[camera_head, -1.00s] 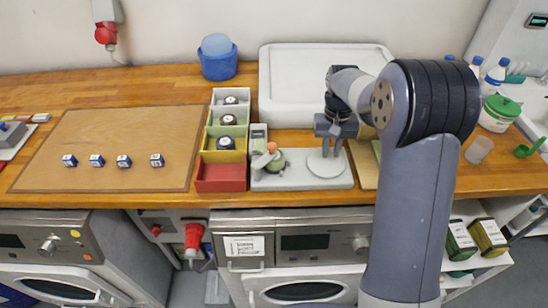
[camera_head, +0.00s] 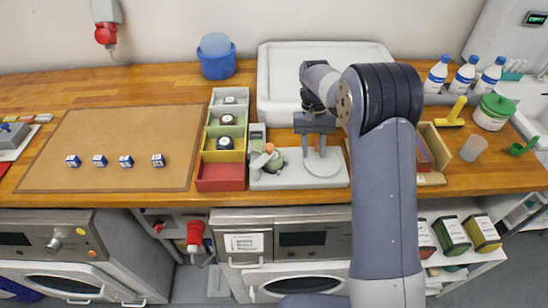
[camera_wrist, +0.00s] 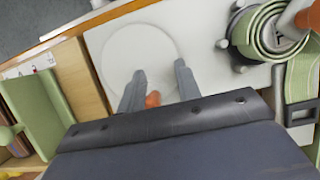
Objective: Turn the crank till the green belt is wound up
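The winder is a pale grey base plate (camera_head: 272,183) with a flat round disc (camera_head: 322,166) on its right part. The rolled green belt (camera_head: 277,162) sits on its left part, under an orange-tipped grey arm (camera_head: 269,148). In the wrist view the green belt (camera_wrist: 262,37) is coiled, with a loose strip and dark buckle (camera_wrist: 302,112) beside it. My gripper (camera_head: 318,146) points down over the disc. In the wrist view my gripper (camera_wrist: 159,90) is open, with an orange knob (camera_wrist: 152,99) between its fingers, nearer the left one. Whether they touch it is unclear; the knob's lower part is hidden.
Stacked coloured trays (camera_head: 220,184) stand just left of the winder. A white bin (camera_head: 325,50) stands behind it, and a wooden box (camera_head: 432,180) to its right. Bottles (camera_head: 464,75) and a green-lidded tub (camera_head: 493,119) are farther right. A brown mat (camera_head: 110,130) holds several small cubes.

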